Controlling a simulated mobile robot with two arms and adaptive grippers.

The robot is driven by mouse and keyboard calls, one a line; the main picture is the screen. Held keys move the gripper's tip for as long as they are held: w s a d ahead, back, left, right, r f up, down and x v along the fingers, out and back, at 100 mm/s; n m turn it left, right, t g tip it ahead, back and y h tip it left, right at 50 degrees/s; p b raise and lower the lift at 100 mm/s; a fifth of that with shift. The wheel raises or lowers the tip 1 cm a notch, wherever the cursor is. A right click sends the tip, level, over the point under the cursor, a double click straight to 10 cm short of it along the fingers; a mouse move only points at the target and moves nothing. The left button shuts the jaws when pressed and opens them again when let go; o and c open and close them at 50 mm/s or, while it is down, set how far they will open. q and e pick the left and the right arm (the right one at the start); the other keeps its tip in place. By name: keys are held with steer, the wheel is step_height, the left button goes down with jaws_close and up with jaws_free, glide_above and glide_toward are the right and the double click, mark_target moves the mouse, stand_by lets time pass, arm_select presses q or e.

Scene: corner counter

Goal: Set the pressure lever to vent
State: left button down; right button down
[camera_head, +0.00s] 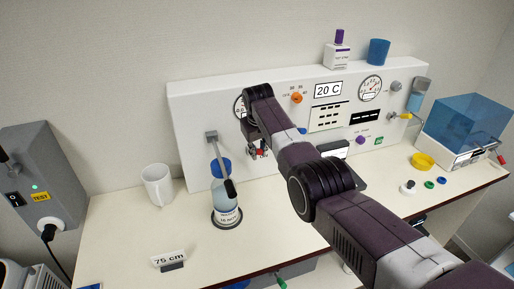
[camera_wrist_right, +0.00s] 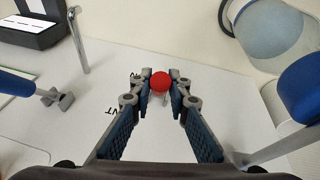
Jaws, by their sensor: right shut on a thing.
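The pressure lever shows as a red ball knob (camera_wrist_right: 160,82) in the right wrist view, between the fingertips of my right gripper (camera_wrist_right: 160,90). The gripper is shut on this knob. In the head view my right gripper (camera_head: 258,152) is at the front of the white panel (camera_head: 190,105), below a round gauge that my arm partly covers. A little red shows there. The lever's stem and exact position are hard to tell. My left gripper is not in view.
A grey swing arm with a dark handle (camera_head: 230,189) sticks out over a blue-capped bottle (camera_head: 227,216) left of my gripper. A white mug (camera_head: 158,185) stands further left. The counter between mug and sign is clear.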

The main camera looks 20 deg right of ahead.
steer(key=shift+r, duration=0.1)
steer(key=c, duration=1.9)
jaws_free()
steer(key=shift+w, duration=0.1)
steer(key=shift+c, duration=0.2)
steer(key=shift+o, duration=0.6)
steer(key=v, duration=1.2)
